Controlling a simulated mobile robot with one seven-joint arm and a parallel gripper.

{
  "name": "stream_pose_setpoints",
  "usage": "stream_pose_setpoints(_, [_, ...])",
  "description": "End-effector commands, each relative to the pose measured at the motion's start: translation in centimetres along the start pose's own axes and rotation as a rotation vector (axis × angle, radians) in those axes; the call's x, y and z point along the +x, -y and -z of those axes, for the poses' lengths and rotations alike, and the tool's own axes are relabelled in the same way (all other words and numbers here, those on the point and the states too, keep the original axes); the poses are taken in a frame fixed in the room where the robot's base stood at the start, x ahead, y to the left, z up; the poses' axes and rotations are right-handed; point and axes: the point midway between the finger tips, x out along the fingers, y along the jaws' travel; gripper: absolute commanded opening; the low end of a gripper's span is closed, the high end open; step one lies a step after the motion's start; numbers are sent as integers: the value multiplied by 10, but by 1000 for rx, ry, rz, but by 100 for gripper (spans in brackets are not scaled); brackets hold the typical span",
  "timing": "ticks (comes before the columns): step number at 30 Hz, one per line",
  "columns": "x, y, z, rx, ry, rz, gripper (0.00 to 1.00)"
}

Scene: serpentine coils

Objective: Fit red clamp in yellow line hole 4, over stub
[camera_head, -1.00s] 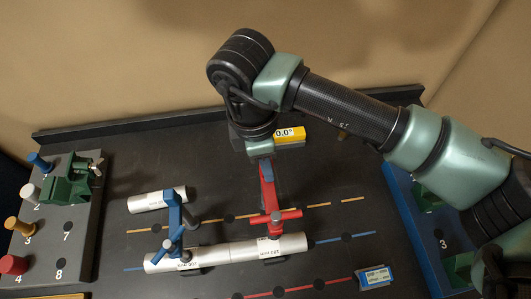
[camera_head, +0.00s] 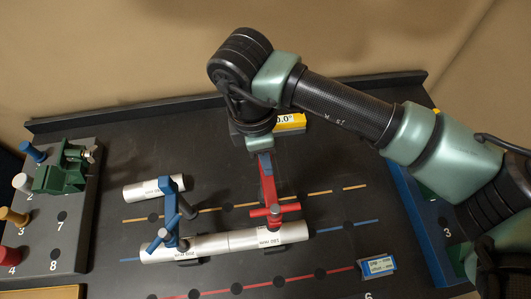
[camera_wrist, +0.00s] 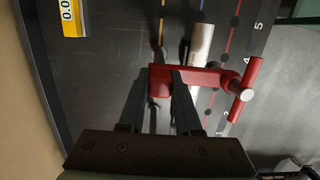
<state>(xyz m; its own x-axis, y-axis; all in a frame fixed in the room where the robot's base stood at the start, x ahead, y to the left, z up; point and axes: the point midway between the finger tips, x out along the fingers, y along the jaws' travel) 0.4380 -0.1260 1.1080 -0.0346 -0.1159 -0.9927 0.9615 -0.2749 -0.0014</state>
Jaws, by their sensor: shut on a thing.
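My gripper (camera_head: 264,156) is shut on the red clamp (camera_head: 269,188) near the yellow line (camera_head: 297,195). The clamp's arm and cross handle reach over the right tube piece (camera_head: 285,232), which lies on the blue line. In the wrist view, the clamp (camera_wrist: 208,76) passes across the silver tube (camera_wrist: 202,42), its body between my fingers (camera_wrist: 158,76). The clamp's foot and the hole beneath it are hidden, so I cannot tell whether it is seated or touching the tube.
A blue clamp (camera_head: 169,215) stands over the left tube piece (camera_head: 160,253). A loose short tube (camera_head: 150,189) lies behind. A grey rack (camera_head: 75,225) with colored pegs and a green fixture (camera_head: 60,176) is at left. A yellow 0.0° gauge (camera_head: 291,122) is behind.

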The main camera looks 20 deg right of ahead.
Motion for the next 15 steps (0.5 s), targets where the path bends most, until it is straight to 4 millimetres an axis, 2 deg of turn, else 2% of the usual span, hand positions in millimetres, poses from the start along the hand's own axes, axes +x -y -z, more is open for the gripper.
stream_pose_setpoints(15, [3,0,0,1,0,-1,0])
